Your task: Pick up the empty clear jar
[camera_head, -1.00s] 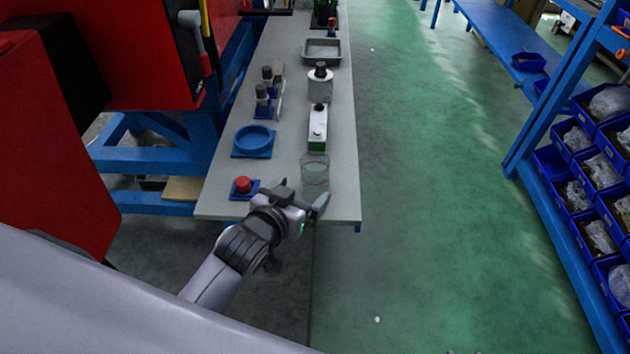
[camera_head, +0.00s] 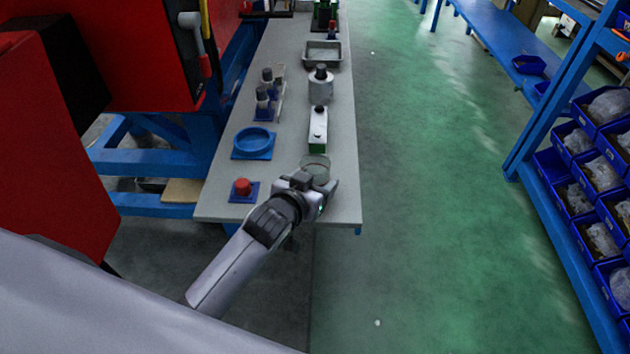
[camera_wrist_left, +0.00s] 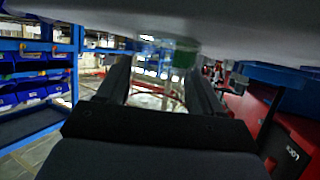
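The clear jar (camera_head: 315,162) stands upright near the front right of the grey table (camera_head: 342,203). It is see-through and looks empty. My left gripper (camera_head: 318,183) is at the jar's near side and hides its lower part. In the left wrist view, which looks upside down, the two dark fingers (camera_wrist_left: 157,82) are apart with the jar (camera_wrist_left: 155,101) between them. I see no clear closing on the glass; whether a finger touches it cannot be told. My right gripper is in neither view.
A white-and-green box (camera_head: 318,130) stands just behind the jar. A red button on a blue base (camera_head: 243,188) and a blue round dish (camera_head: 253,142) are to the left. The table's right edge is close.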

